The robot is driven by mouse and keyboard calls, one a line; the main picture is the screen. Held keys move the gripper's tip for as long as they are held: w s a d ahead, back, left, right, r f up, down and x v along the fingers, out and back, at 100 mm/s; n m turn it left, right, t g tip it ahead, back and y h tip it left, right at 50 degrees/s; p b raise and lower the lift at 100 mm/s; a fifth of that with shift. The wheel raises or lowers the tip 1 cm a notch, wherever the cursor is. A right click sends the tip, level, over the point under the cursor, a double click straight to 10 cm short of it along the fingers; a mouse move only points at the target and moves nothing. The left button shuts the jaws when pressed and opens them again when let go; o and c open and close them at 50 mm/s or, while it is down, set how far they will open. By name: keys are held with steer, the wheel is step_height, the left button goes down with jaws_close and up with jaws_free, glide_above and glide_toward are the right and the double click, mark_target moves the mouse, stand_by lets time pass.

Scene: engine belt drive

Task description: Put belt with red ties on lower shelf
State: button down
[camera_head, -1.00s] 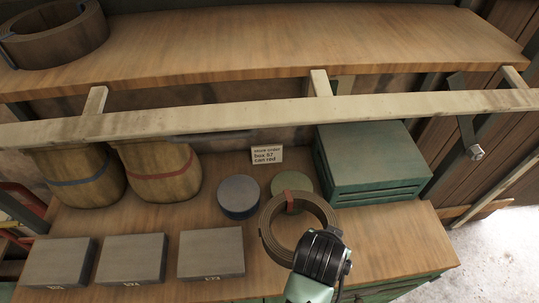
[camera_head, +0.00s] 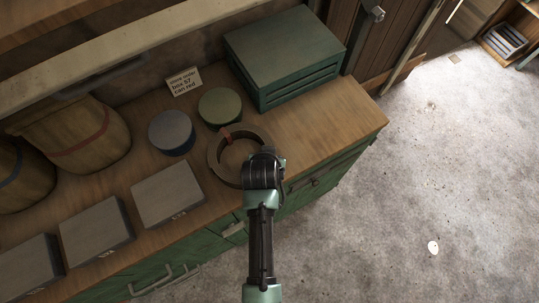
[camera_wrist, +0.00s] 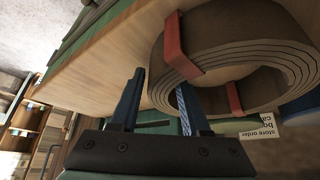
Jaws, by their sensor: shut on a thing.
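The belt (camera_head: 216,161) is a coiled dark brown ring with a red tie near its far left side, over the front right of the bench. In the wrist view the belt (camera_wrist: 235,38) shows its stacked layers and two red ties. My gripper (camera_head: 262,160) is at the belt's near right side. In the wrist view my gripper (camera_wrist: 160,95) has one finger outside the ring and one inside, shut on the belt's wall. Whether the belt touches the bench is unclear. A shelf unit (camera_head: 515,40) stands far off at the top right, partly cut off.
The wooden bench (camera_head: 330,115) also holds a green slatted box (camera_head: 285,55), a blue can (camera_head: 171,131), a green can (camera_head: 220,107), a note (camera_head: 184,81), grey boxes (camera_head: 168,194) and sacks. An upper shelf (camera_head: 45,20) overhangs the back. Open concrete floor (camera_head: 430,170) lies to the right.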

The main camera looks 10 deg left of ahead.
steer(key=shift+w, duration=0.1)
steer(key=c, duration=0.7)
jaws_free()
steer(key=shift+f, duration=0.1)
steer(key=o, duration=0.3)
